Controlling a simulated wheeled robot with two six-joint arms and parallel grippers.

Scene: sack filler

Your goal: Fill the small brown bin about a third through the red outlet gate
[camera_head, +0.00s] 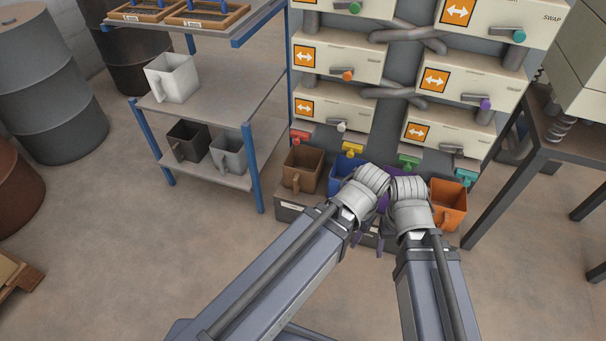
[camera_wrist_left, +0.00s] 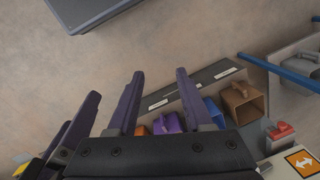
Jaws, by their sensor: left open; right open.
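The small brown bin (camera_head: 302,170) stands at the left end of the bin row, under the red outlet gate (camera_head: 299,136). Its inside looks empty. In the left wrist view the brown bin (camera_wrist_left: 243,100) and red gate (camera_wrist_left: 280,131) show at the right. My left gripper (camera_wrist_left: 158,82) is open and empty, its purple fingers apart, to the right of the brown bin in the head view. My right gripper (camera_wrist_left: 68,130) shows partly at the left of the wrist view, open, beside the left one. In the head view my wrists hide much of both grippers.
A blue bin (camera_head: 345,172), a mostly hidden purple bin and an orange bin (camera_head: 449,203) stand right of the brown one. Yellow (camera_head: 352,149), green (camera_head: 408,161) and teal (camera_head: 466,175) gates hang above. A blue-posted shelf (camera_head: 258,180) stands left; the front floor is clear.

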